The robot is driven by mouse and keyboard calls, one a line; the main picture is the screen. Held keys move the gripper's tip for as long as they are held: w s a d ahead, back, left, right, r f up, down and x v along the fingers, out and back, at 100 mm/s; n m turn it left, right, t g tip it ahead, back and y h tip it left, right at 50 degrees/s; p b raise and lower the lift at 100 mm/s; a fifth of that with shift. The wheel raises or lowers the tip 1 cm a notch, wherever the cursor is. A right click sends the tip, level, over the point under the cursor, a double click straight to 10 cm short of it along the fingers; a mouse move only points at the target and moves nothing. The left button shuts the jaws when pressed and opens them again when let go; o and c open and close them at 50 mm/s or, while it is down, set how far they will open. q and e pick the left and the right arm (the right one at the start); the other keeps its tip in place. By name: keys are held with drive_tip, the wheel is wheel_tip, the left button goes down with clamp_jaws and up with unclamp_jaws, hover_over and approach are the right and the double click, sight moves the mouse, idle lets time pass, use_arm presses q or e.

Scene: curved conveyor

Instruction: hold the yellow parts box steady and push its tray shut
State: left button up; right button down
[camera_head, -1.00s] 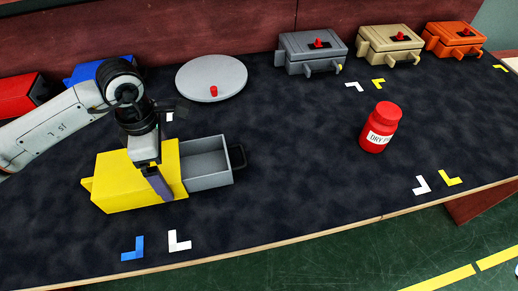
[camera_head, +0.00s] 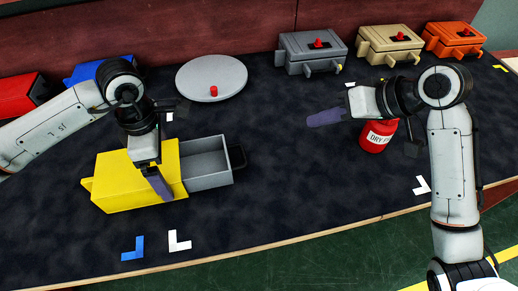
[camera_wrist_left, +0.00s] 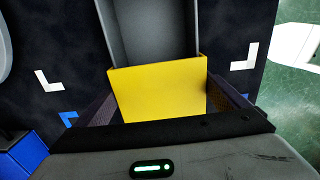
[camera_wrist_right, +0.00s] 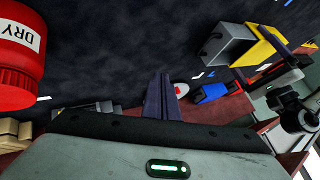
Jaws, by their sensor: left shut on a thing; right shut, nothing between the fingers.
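The yellow parts box (camera_head: 125,183) lies on the dark conveyor at the left in the head view. Its grey tray (camera_head: 208,165) is pulled out to the right, empty, with a dark handle (camera_head: 238,157) at its end. My left gripper (camera_head: 160,184) is shut on the yellow box; in the left wrist view its fingers stand on both sides of the yellow box (camera_wrist_left: 158,92). My right gripper (camera_head: 325,118) is shut and empty, above the belt to the right of the tray and apart from it. The right wrist view shows its fingers (camera_wrist_right: 161,97) together, with the box's tray (camera_wrist_right: 228,45) beyond.
A grey round disc (camera_head: 211,78) with a red knob lies behind the tray. Grey (camera_head: 312,53), tan (camera_head: 390,45) and orange (camera_head: 455,40) boxes stand at the back. The belt between tray and right gripper is clear.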

drive_tip(key=a+f, duration=0.3)
drive_tip(key=a+f+g, duration=0.1)
drive_tip(key=a+f, duration=0.2)
drive_tip(key=s+a+f+n+g, duration=0.1)
drive_tip(key=a+f, duration=0.2)
drive_tip(key=shift+a+f, duration=0.25)
drive_tip(key=shift+s+a+r, duration=0.15)
drive_tip(key=shift+s+a, duration=0.05)
drive_tip(key=shift+a, duration=0.4)
drive_tip(key=shift+s+a+r, duration=0.15)
drive_tip(key=shift+s+a, duration=0.05)
drive_tip(key=shift+a, duration=0.35)
drive_tip(key=shift+s+a+r, duration=0.15)
drive_tip(key=shift+s+a, duration=0.05)
drive_tip(key=shift+a, duration=0.45)
drive_tip(key=shift+a, duration=0.1)
use_arm(q)
drive_tip(key=shift+d, duration=0.1)
use_arm(e)
approach(210, 161)
drive_tip(key=a+f, duration=0.3)
drive_tip(key=a, duration=0.1)
drive_tip(key=shift+s, duration=0.35)
use_arm(q)
drive_tip(key=shift+d, duration=0.1)
use_arm(e)
drive_tip(key=shift+s+a, duration=0.1)
drive_tip(key=shift+a, duration=0.2)
